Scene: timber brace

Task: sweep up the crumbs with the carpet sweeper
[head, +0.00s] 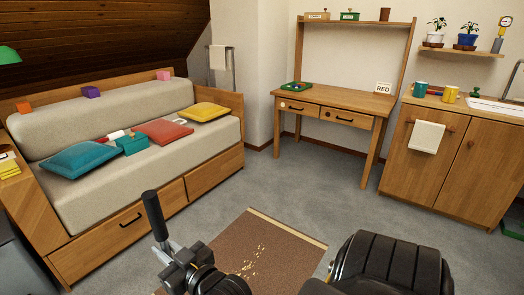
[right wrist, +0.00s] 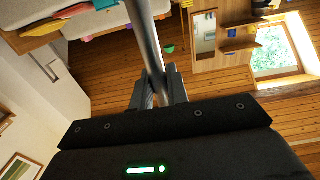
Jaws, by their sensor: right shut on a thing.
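The crumbs (head: 252,264) lie scattered in a pale patch on a brown rug (head: 285,247) on the floor. My right gripper (head: 178,262) is low in the head view, to the left of the crumbs. It is shut on the carpet sweeper's handle, whose black grip (head: 155,215) sticks up above the gripper, tilted. In the right wrist view the sweeper's silver pole (right wrist: 148,45) runs between the fingers of the right gripper (right wrist: 158,90). The sweeper's head is out of view. My left gripper is not in view.
A sofa (head: 70,203) with cushions and drawers stands at the left. A wooden desk (head: 335,103) is at the back, and a cabinet (head: 440,160) at the right. Grey carpet (head: 290,180) between them is free. My own black arm parts cover the lower right.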

